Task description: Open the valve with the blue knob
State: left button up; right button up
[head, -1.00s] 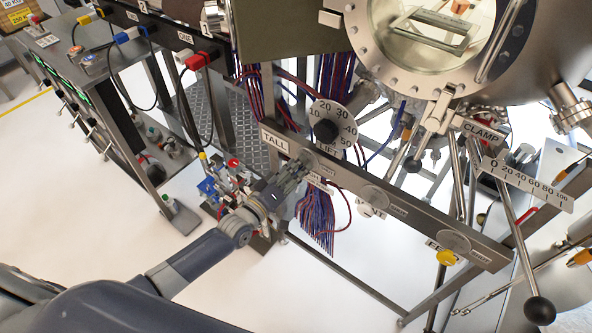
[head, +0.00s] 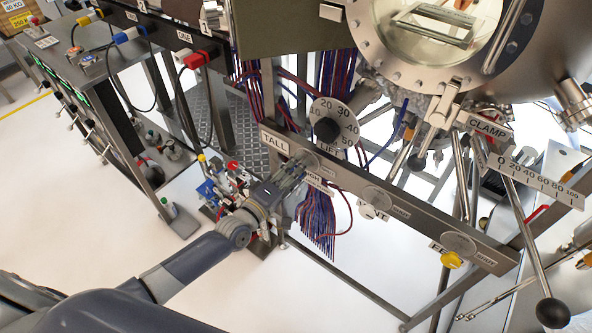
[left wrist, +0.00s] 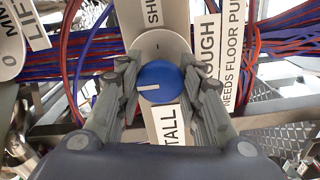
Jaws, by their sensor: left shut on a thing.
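The blue knob (left wrist: 160,82) shows in the left wrist view on a round metal plate (left wrist: 160,46). A white line on its face points left in that view. My left gripper (left wrist: 160,88) is shut on the blue knob, one finger on each side. In the head view my left gripper (head: 290,174) is at the rail (head: 345,194), near the "TALL" label (head: 275,141), and hides the knob there. In the left wrist view, labels "SHUT" (left wrist: 154,12), "TALL" (left wrist: 168,128) and "ROUGH, needs floor pump" (left wrist: 230,60), partly cut off or covered, surround the knob. My right gripper is not in view.
A dial marked "LIFT" (head: 327,130) sits above the rail. A yellow knob (head: 452,260) is at the rail's right end. Red and blue cables (head: 316,225) hang behind the rail. A black-ended lever (head: 552,312) is far right. The white floor (head: 110,225) left of the frame is open.

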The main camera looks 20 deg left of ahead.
pick_arm(q)
jog(key=o, duration=1.1)
jog(key=v, duration=1.2)
